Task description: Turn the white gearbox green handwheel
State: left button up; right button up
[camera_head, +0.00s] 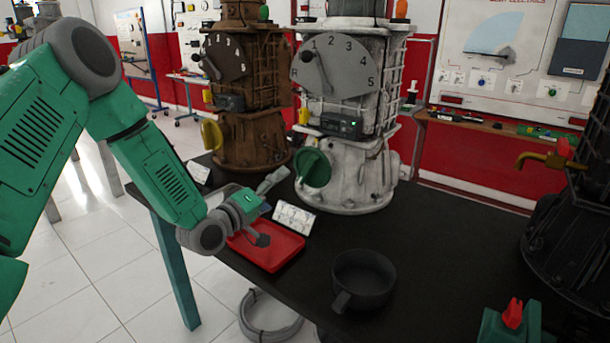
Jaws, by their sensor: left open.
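The white gearbox (372,182) stands upright at the back of the black table, with a grey numbered dial (345,62) on its upper front. Its green handwheel (313,168) sticks out low on the front left side and shows as a round disc. My left gripper (270,208) is open and empty, with its fingers spread. In the picture it is to the left of the handwheel and a little lower, apart from it, over the red tray (289,252).
A rusty brown gearbox (252,140) with a yellow handwheel (211,135) stands left of the white one. A white card (294,218) and black pan (363,280) are in front. Dark machinery (567,225) stands right. The table's right middle (455,235) is clear.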

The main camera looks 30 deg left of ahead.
aim_at(306, 173)
pick_arm(q)
jog(key=w+d, duration=0.1)
jog(key=w, duration=0.4)
jog(key=w+d+b, duration=0.1)
jog(key=w, duration=0.1)
jog(key=shift+w+d+r, duration=0.15)
jog(key=shift+w+d, duration=0.2)
jog(key=shift+w, duration=0.05)
jog(key=w, duration=0.1)
jog(key=w+a, duration=0.1)
jog(key=w, duration=0.1)
jog(key=shift+a+f, duration=0.25)
jog(key=shift+w+a, duration=0.15)
jog(key=shift+w, duration=0.05)
jog(key=shift+d+r, duration=0.15)
jog(key=shift+d, duration=0.35)
jog(key=shift+d+r, duration=0.1)
jog(key=shift+d, duration=0.15)
jog(key=c, duration=0.3)
jog(key=shift+d, duration=0.1)
jog(key=c, duration=0.7)
jog(key=shift+a, duration=0.5)
pick_arm(e)
jog(key=shift+d+f, duration=0.5)
jog(key=shift+f, duration=0.4)
